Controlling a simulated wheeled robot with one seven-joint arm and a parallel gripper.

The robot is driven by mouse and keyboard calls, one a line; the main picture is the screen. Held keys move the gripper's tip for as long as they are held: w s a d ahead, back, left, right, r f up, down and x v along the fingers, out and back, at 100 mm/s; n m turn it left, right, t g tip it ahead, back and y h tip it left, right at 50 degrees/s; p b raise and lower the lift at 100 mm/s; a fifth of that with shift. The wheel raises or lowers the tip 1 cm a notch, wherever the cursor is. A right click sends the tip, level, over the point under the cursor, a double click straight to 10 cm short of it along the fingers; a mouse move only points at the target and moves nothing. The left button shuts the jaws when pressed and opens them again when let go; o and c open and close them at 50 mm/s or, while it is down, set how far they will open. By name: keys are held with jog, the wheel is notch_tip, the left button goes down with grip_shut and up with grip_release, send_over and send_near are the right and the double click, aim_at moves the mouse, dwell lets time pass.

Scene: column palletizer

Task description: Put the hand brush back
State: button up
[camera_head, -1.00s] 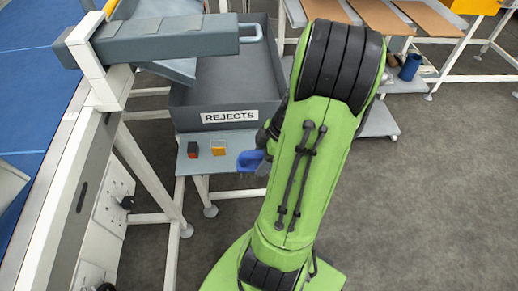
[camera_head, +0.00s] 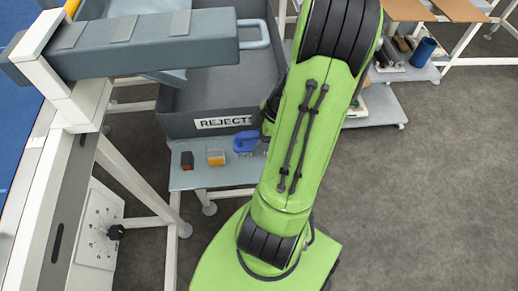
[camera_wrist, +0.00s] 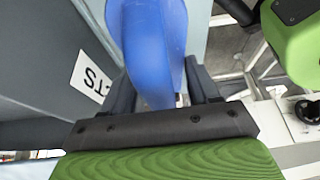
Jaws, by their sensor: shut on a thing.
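The blue hand brush (camera_head: 246,142) shows in the head view just left of my arm, in front of the REJECTS bin and over the right part of the small grey shelf. Its height above the shelf is unclear. In the wrist view the smooth blue body of the brush (camera_wrist: 155,45) fills the space between my dark fingers. My gripper (camera_wrist: 160,92) is shut on it. In the head view my green arm hides most of the gripper. I cannot make out the bristles.
The grey REJECTS bin (camera_head: 212,90) stands behind the shelf (camera_head: 190,181). A blue cup (camera_head: 423,52) stands on a low cart at the back right. Floor at right is clear.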

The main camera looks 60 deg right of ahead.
notch_tip(320, 180, down, 6)
jog(key=shift+r+b, duration=0.2)
jog(key=shift+b, duration=0.5)
jog(key=shift+f, duration=0.2)
jog(key=o, duration=1)
jog(key=shift+r, duration=0.1)
jog(key=shift+r, duration=0.25)
jog(key=p+v, duration=0.4)
jog(key=v, duration=0.8)
jog(key=shift+f, duration=0.1)
